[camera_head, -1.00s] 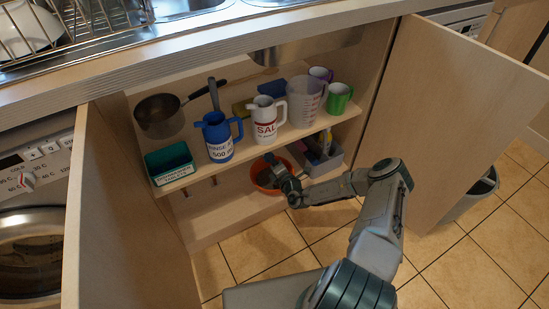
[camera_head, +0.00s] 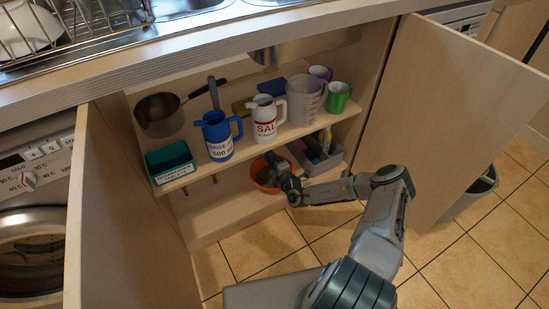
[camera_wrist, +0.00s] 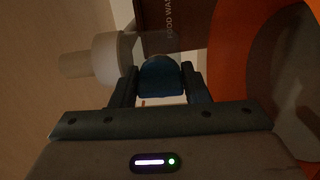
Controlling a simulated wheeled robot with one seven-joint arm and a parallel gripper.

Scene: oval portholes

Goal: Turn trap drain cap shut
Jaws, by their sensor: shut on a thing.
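The drain cap (camera_wrist: 160,78) is a rounded blue piece in the middle of the wrist view, between my two fingers. A pale, cloudy trap body (camera_wrist: 106,58) with a narrower stub stands just left of and behind it. My gripper (camera_wrist: 160,88) is shut on the cap. In the head view my gripper (camera_head: 284,174) reaches into the lower cabinet, under the shelf, beside the orange bowl. The cap and trap cannot be made out there. How tightly the cap sits on the trap cannot be told.
An orange bowl (camera_head: 259,181) is close by my gripper. It fills the right of the wrist view (camera_wrist: 231,45). A brown box with lettering (camera_wrist: 165,20) is behind the cap. A grey caddy (camera_head: 331,162) stands right. The shelf (camera_head: 247,153) above holds jugs and cups.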

